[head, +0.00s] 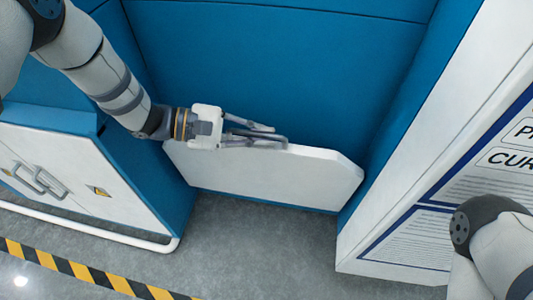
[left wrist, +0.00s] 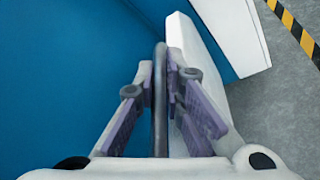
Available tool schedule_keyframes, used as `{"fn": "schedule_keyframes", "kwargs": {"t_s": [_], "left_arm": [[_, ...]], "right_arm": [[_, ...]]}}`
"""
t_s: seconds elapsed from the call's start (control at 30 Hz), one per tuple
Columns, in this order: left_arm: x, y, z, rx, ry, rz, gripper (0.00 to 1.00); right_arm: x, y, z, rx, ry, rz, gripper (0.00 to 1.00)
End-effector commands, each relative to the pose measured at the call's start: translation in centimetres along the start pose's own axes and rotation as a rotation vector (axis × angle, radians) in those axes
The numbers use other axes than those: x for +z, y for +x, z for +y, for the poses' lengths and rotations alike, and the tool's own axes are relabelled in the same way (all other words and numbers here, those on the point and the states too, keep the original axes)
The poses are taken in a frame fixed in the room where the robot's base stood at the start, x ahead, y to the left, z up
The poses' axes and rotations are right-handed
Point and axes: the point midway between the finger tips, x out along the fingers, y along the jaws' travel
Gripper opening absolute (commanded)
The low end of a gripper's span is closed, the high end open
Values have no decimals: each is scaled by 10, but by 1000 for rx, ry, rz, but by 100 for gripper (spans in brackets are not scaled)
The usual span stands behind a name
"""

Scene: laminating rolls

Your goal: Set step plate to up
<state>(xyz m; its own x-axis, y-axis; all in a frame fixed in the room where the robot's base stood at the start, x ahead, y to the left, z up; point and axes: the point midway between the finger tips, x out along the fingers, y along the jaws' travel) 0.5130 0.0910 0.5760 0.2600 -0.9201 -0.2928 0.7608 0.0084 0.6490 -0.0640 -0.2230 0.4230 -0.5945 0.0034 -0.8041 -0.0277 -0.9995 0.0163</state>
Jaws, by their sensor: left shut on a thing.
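The step plate (head: 275,178) is a white panel with cut corners, low in the recess of the blue machine. In the head view it stands steeply, its broad face showing and its top edge near the blue wall. My left gripper (head: 285,138) is at that top edge. In the left wrist view, its two fingers (left wrist: 160,85) close around a dark grey bar (left wrist: 160,115) beside the white plate (left wrist: 188,40). The fingers hide part of the bar, and how it joins the plate is unclear. My right gripper is out of view.
A white cabinet with handles (head: 40,180) and a low white rail (head: 90,232) stand at left. A white panel with printed text (head: 400,245) is at right. Grey floor (head: 250,245) in front of the plate is clear, with striped tape (head: 90,275) at lower left.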

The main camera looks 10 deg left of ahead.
Motion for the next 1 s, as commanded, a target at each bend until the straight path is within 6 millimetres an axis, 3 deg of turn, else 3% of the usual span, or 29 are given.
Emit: {"fn": "schedule_keyframes", "kwargs": {"t_s": [0.4,0.9,0.97,1.0], "left_arm": [[-24,10,33,-6,-1,1,0],[-26,10,36,-8,-3,1,0],[-26,10,36,-8,-4,1,18],[-26,10,36,-8,-4,1,18]], "right_arm": [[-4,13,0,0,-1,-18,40],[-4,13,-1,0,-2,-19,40],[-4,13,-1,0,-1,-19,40],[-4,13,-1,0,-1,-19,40]]}}
